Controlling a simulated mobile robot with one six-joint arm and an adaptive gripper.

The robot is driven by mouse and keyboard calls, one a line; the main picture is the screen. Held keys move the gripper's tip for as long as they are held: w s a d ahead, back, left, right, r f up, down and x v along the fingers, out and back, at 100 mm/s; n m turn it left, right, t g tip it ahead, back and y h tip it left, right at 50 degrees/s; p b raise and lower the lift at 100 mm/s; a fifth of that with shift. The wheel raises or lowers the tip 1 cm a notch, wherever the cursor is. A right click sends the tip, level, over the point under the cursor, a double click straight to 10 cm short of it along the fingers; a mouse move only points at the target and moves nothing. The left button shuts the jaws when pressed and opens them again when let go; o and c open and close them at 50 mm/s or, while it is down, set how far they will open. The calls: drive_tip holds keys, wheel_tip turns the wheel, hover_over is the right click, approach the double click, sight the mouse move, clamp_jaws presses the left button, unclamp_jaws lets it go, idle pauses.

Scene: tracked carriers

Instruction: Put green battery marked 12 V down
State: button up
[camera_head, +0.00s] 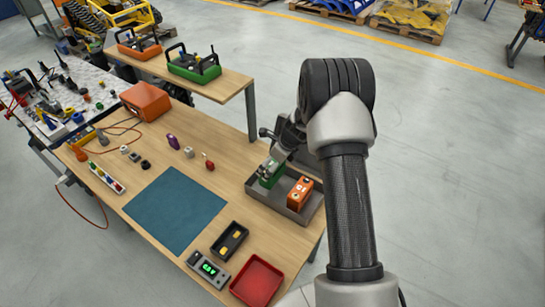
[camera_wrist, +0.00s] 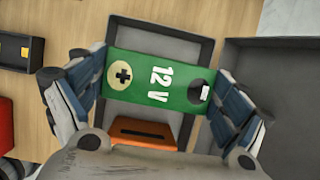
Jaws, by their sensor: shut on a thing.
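The green battery (camera_wrist: 148,80) marked 12 V lies between the two fingers of my gripper (camera_wrist: 155,95) in the wrist view, and the gripper is shut on it. In the head view the green battery (camera_head: 267,178) is over the left part of a grey tray (camera_head: 298,216) on the workbench, partly hidden by my gripper (camera_head: 268,172). I cannot tell whether it touches the tray floor. An orange battery (camera_head: 299,193) stands in the tray to its right; its orange top (camera_wrist: 150,134) shows below the green one in the wrist view.
A blue mat (camera_head: 174,210) lies left of the tray. A black bin (camera_head: 229,240), a meter (camera_head: 208,269) and a red tray (camera_head: 257,281) are near the front. A raised shelf (camera_head: 222,84) with carriers stands behind.

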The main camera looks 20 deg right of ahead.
drive_tip(key=shift+w+f+b, duration=0.1)
drive_tip(key=shift+f+b, duration=0.6)
drive_tip(key=shift+f, duration=1.8)
drive_tip(key=o, duration=1.8)
drive_tip(key=shift+f, duration=0.2)
